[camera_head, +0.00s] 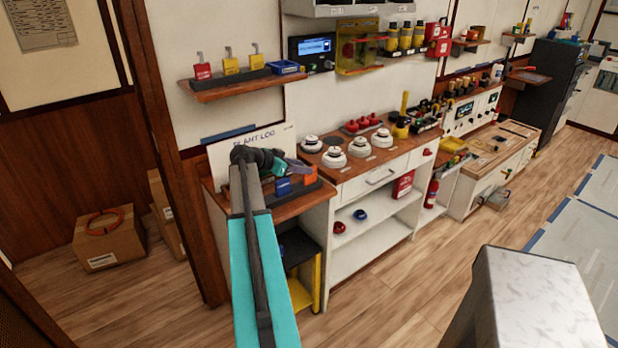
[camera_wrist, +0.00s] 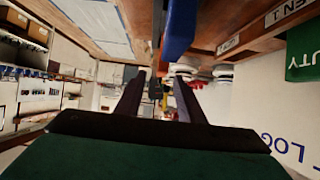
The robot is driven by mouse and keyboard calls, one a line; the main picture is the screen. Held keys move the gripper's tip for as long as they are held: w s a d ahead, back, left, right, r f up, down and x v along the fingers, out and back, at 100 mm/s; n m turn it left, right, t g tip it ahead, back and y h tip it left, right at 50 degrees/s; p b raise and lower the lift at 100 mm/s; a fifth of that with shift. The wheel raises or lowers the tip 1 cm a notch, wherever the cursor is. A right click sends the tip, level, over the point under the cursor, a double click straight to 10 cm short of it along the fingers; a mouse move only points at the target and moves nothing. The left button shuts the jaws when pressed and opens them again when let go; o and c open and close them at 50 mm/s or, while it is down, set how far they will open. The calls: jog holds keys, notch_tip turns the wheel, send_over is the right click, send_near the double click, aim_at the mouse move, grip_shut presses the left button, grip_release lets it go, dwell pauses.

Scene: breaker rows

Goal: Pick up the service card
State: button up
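My gripper (camera_head: 272,162) is over the left end of the wooden counter, in front of the plant log sheet. The wrist view shows its two dark fingers (camera_wrist: 158,75) apart, with nothing held between them. Just by it, a dark rack (camera_head: 300,196) holds a blue piece (camera_head: 284,187) and an orange piece (camera_head: 303,173). A blue piece also shows close above the fingers in the wrist view (camera_wrist: 180,28). A green piece (camera_wrist: 302,52) at upper right there carries letters like "DUTY". I cannot read a service label on any piece, and my arm hides part of the rack.
The plant log sheet (camera_head: 252,145) stands behind the rack. White round detectors (camera_head: 334,157) stand to the right on the counter. A shelf (camera_head: 245,86) with padlocks and a blue bin juts out above. A dark stand with yellow legs (camera_head: 299,285) is below. Open floor lies in front.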

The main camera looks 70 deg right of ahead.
aim_at(310, 177)
dwell(0.3)
jog(key=shift+p+x, duration=0.7)
jog(key=shift+x, duration=0.2)
jog(key=shift+p+x, duration=0.6)
jog(key=shift+x, duration=1.05)
jog(key=shift+w+f, duration=0.1)
grip_shut()
